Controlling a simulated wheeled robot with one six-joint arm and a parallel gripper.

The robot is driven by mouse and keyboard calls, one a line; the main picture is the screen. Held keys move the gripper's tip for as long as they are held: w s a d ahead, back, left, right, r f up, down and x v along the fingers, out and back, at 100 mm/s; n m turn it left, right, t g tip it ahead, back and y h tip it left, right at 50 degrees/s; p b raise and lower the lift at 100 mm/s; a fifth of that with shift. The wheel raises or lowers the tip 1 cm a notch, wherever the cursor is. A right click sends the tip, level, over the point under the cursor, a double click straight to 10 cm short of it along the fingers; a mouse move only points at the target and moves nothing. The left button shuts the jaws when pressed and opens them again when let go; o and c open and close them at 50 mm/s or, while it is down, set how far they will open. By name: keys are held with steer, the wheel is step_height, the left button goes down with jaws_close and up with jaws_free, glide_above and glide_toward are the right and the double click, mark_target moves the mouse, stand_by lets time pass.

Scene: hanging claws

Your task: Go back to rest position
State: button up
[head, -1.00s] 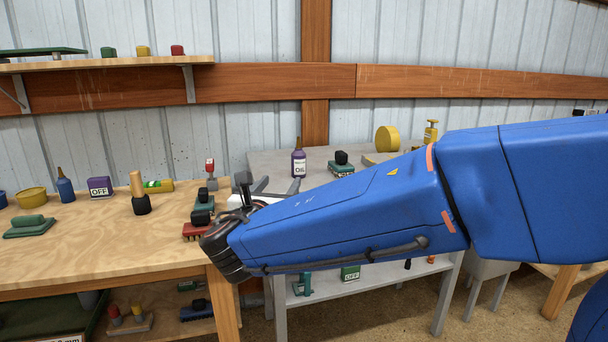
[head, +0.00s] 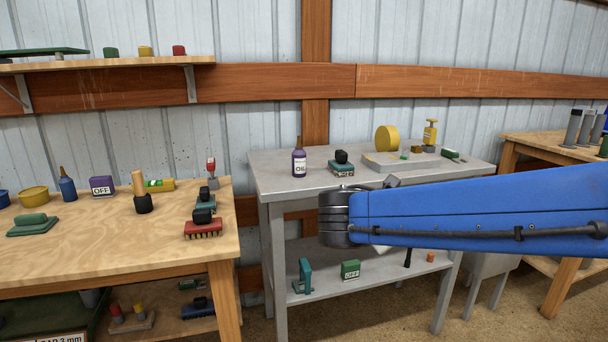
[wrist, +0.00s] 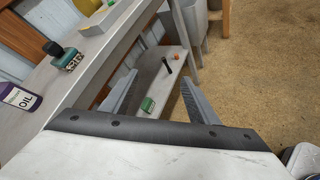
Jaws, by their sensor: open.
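My gripper (wrist: 159,98) shows in the wrist view with its two grey fingers spread wide apart and nothing between them. It hangs in front of the grey metal table (head: 300,180), above floor level near the table's front edge. In the head view my blue arm reaches in from the right and its dark wrist joint covers part of the table's front. The fingers themselves are mostly hidden behind the wrist there.
The grey table holds a purple oil bottle (head: 299,163), a green-based stamp (head: 341,165) and a yellow disc (head: 387,138). Its lower shelf carries a green OFF block (head: 350,269). A wooden bench (head: 100,250) with brushes and bottles stands left. Open floor (wrist: 265,70) lies right in the wrist view.

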steer(key=s+d+f+m+g+y, duration=0.1)
steer(key=s+d+f+m+g, duration=0.25)
steer(key=s+d+m, duration=0.2)
steer(key=s+d+f+m+g+y, duration=0.1)
steer(key=s+d+f+m+g, duration=0.1)
steer(key=s+d+f+m, duration=0.35)
steer(key=s+f+m+y, duration=0.2)
steer(key=s+m, duration=0.3)
steer(key=s, duration=0.2)
steer(key=s+a+f+m+y, duration=0.1)
steer(key=s+f+m+y, duration=0.1)
steer(key=s+m, duration=0.4)
steer(key=shift+s+a+y, duration=0.15)
steer(key=shift+s+y, duration=0.2)
steer(key=shift+y, duration=0.35)
